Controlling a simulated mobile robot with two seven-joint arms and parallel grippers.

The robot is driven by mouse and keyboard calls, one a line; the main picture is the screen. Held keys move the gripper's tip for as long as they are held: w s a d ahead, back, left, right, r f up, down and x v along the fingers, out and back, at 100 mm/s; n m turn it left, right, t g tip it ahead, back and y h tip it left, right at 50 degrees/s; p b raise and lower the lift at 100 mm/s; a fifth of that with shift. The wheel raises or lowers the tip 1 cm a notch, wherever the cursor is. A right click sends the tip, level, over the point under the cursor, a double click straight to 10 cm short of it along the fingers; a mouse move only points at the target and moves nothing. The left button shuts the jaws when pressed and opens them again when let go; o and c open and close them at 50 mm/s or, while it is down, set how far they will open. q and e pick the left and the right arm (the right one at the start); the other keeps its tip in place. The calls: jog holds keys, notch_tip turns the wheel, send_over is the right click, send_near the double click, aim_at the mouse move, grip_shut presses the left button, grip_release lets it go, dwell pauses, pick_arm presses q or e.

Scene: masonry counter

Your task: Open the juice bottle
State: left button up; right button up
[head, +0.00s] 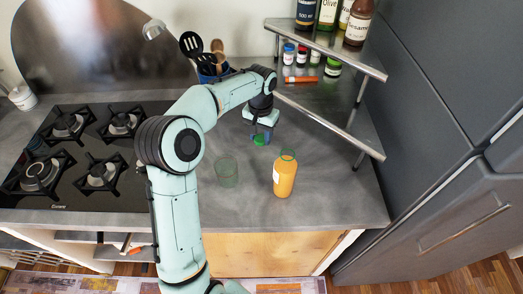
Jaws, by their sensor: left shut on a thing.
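The juice bottle (284,178), orange with a white label, stands upright on the grey counter. Its neck (288,155) is clear glass and looks uncapped. My left gripper (261,133) is behind and to the left of the bottle, apart from it. It points down and is shut on a green cap (260,140). Whether the cap touches the counter I cannot tell. My right gripper is out of view.
An empty greenish glass (227,171) stands left of the bottle. A black gas hob (85,190) is further left. A utensil pot (209,68) stands behind my arm. A metal shelf (330,55) with bottles and jars is at the back right. The counter's front right is clear.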

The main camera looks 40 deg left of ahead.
aim_at(261, 155)
pick_arm(q)
notch_tip(261, 155, down, 2)
jog(key=shift+w, duration=0.1)
notch_tip(261, 155, down, 6)
jog(key=shift+r, duration=0.15)
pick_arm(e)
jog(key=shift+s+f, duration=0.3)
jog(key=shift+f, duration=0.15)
pick_arm(q)
jog(key=shift+b, duration=0.3)
jog(key=shift+f, duration=0.2)
jog(key=o, duration=1.2)
jog(key=shift+c, duration=0.2)
jog(key=shift+r, duration=0.1)
notch_tip(261, 155, up, 11)
jog(key=shift+w+r+p, duration=0.15)
jog(key=shift+p, duration=0.55)
jog(key=shift+r, duration=0.45)
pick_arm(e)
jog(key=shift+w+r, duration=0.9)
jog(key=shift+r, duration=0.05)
